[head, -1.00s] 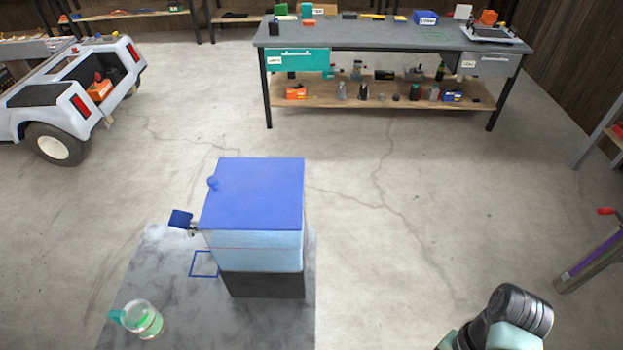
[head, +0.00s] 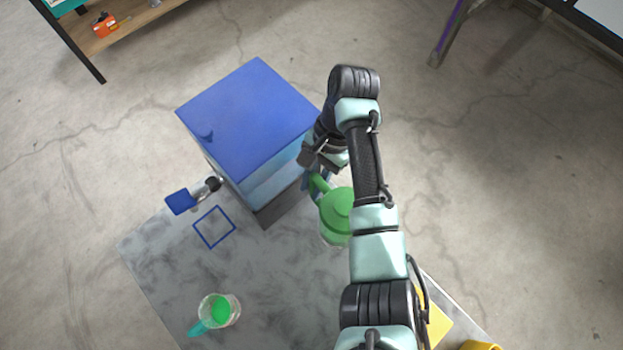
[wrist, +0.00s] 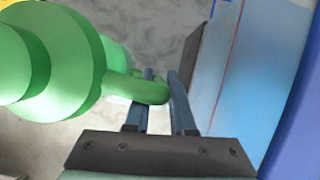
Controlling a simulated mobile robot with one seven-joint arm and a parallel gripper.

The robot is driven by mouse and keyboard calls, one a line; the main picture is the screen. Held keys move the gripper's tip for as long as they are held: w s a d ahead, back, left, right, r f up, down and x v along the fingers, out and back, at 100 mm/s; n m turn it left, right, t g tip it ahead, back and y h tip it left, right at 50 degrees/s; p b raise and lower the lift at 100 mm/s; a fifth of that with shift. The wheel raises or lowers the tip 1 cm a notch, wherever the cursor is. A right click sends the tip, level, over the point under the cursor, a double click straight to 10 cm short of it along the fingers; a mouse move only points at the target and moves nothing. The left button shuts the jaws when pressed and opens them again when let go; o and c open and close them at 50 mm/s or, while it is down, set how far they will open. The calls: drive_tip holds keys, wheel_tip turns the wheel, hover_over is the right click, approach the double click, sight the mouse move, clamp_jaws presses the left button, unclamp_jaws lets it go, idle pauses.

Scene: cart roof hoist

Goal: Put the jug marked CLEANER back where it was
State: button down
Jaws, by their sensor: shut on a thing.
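A green jug (head: 338,212) with a round lid is beside the right side of the blue-topped tank, partly hidden by my arm. It also fills the left of the wrist view (wrist: 60,60). No label can be read on it. My gripper (head: 318,172) is shut on the jug's handle, which lies between the two blue fingers in the wrist view (wrist: 160,85). I cannot tell whether the jug touches the surface below.
The blue-topped tank (head: 250,110) with a tap stands on a grey mat (head: 290,290), close to my gripper. A blue square outline (head: 214,227) and a clear measuring cup with green liquid (head: 219,309) are left. A yellow patch (head: 436,325) lies lower right.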

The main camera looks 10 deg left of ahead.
drive_tip(key=m+t+y, duration=0.1)
drive_tip(key=m, duration=0.2)
drive_tip(key=d+m+t+p, duration=0.1)
drive_tip(key=m, duration=0.3)
drive_tip(key=m+t+y, duration=0.1)
drive_tip(key=m, duration=0.2)
drive_tip(key=shift+d+f+m+y, duration=0.3)
drive_tip(key=shift+d+f+m, duration=0.05)
drive_tip(key=shift+m, duration=0.05)
drive_tip(key=s+d+m+t, duration=0.1)
drive_tip(key=m, duration=0.1)
drive_tip(key=s+d+f+m, duration=0.1)
drive_tip(key=d+m, duration=0.1)
drive_tip(key=s+d+f+m+t+p, duration=0.1)
drive_tip(key=d+m, duration=0.1)
drive_tip(key=shift+d+f+t, duration=0.15)
drive_tip(key=shift+d+t, duration=0.05)
drive_tip(key=shift+t, duration=0.1)
drive_tip(key=shift+m, duration=0.3)
drive_tip(key=f, duration=0.5)
drive_tip(key=shift+s+d+f, duration=0.15)
drive_tip(key=shift+d+f, duration=0.15)
drive_tip(key=shift+f, duration=2.3)
